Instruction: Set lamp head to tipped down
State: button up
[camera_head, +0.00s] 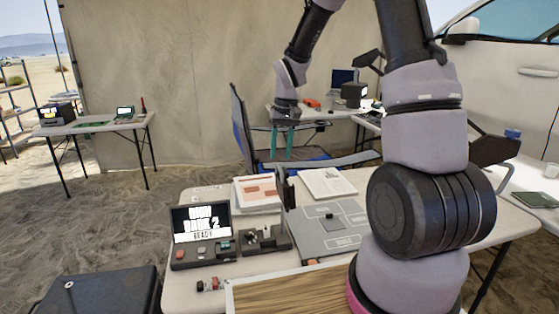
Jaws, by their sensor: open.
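My gripper (283,143) hangs at the upper middle with two teal fingers pointing down. The fingers are apart, with nothing between them. It appears in front of the blue chair and the back table, and touches nothing that I can see. I cannot pick out the lamp for certain. A dark, tilted, flat shape (368,58) beside my upper arm could be a lamp head; its support is hidden behind my arm. Another dark slab (495,150) shows right of my arm, and I cannot tell what it is.
The near table (190,286) holds a small display (201,223), papers (257,193), a grey labelled panel (328,238) and a wooden board (290,294). A blue chair (240,130) stands behind it. A side table (90,125) is at left, with open sand between.

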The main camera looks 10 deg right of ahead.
aim_at(279, 166)
jog(key=shift+a+f, duration=0.15)
jog(key=shift+f, duration=1.45)
jog(key=shift+c, duration=0.2)
grip_shut()
